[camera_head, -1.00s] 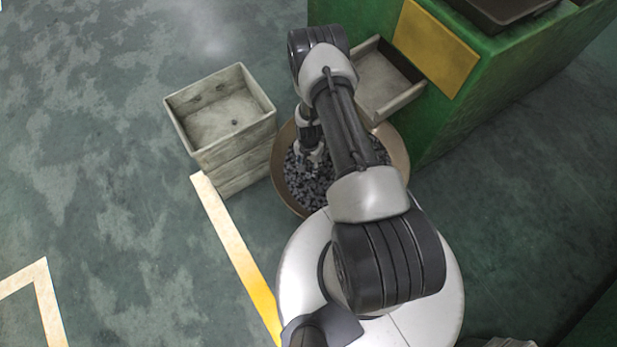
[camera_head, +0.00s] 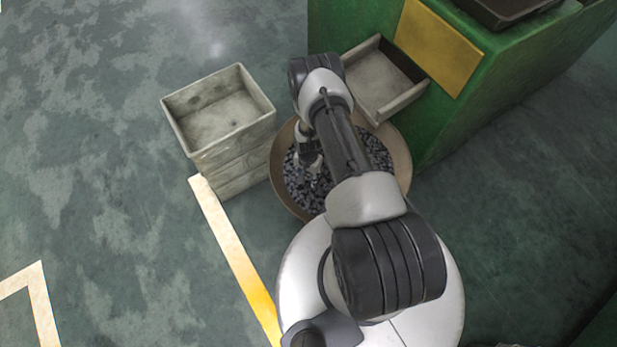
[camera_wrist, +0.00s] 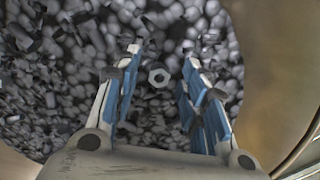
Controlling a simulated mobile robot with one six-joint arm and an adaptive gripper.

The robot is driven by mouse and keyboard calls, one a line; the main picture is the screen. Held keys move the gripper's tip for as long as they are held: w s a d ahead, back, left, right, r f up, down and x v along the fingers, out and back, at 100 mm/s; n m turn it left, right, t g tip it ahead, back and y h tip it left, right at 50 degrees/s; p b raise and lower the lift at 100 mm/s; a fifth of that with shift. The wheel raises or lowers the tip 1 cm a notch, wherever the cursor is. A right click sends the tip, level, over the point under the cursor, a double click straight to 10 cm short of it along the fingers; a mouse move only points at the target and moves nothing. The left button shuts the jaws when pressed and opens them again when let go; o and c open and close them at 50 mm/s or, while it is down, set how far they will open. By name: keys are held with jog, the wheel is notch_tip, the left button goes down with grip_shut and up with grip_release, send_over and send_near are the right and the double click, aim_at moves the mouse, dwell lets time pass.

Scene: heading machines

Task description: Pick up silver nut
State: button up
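A silver nut (camera_wrist: 159,77) with a dark hole lies on the pile of dark and grey nuts (camera_wrist: 60,95) in the wrist view, between and beyond my fingertips. My gripper (camera_wrist: 163,58) is open, with a blue-padded finger on each side and nothing held between them. It points down into the round brown bowl (camera_wrist: 262,60) that holds the pile. In the head view the same bowl (camera_head: 403,158) stands on the floor, and my arm covers part of it. The silver nut cannot be made out in the head view.
A grey wooden box (camera_head: 225,147) stands left of the bowl, empty inside. A green machine (camera_head: 480,90) with an open tray (camera_head: 385,85) stands at the right, the tray just above the bowl's far edge. The floor at the left is clear.

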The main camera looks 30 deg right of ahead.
jog(key=c, duration=0.8)
jog(key=shift+r, duration=0.15)
jog(key=shift+c, duration=0.2)
